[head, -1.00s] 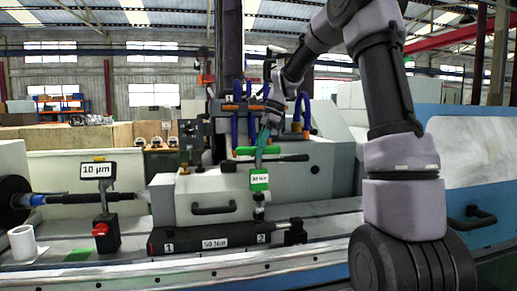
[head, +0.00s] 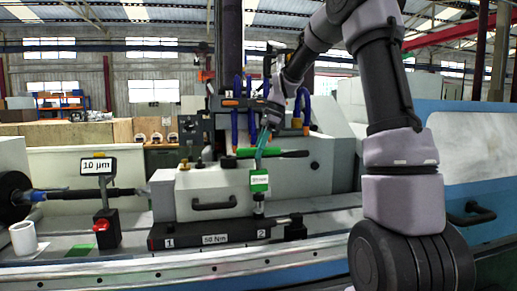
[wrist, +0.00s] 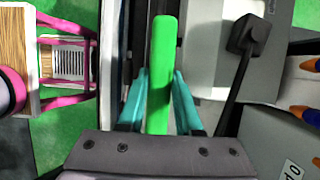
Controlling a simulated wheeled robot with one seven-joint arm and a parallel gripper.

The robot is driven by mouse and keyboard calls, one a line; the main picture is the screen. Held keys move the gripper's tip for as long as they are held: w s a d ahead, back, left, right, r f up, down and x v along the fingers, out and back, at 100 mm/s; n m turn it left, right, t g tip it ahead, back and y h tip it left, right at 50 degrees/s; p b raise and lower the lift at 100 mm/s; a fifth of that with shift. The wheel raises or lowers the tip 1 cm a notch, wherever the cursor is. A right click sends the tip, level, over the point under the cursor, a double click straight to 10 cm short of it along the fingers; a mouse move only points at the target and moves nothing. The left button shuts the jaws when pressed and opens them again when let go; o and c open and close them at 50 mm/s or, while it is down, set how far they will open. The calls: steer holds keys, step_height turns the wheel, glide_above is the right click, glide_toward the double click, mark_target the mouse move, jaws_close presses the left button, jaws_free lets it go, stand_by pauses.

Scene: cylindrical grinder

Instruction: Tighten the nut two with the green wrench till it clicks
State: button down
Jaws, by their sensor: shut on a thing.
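The green wrench (head: 259,182) stands upright, with a green block bearing a white label and a green bar handle above it. My gripper (head: 259,158) has teal fingers shut on the handle from above. In the wrist view the green handle (wrist: 160,70) runs between the fingertips of my gripper (wrist: 160,78). The wrench's lower end is over the "2" end of a black bar (head: 190,237) marked 1, 50 Nm and 2. Nut two itself is hidden or too small to make out, so I cannot tell whether the wrench is seated on it.
A grey machine housing with a handle (head: 214,205) stands just behind the black bar. A dark lever (wrist: 236,80) is right of the wrench in the wrist view. A "10 µm" gauge (head: 98,165) on a stand and a white roll (head: 24,239) are at left.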

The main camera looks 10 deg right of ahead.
steer(key=shift+f, duration=1)
stand_by(0.6)
steer(key=shift+f+m, duration=0.1)
steer(key=shift+m, duration=0.5)
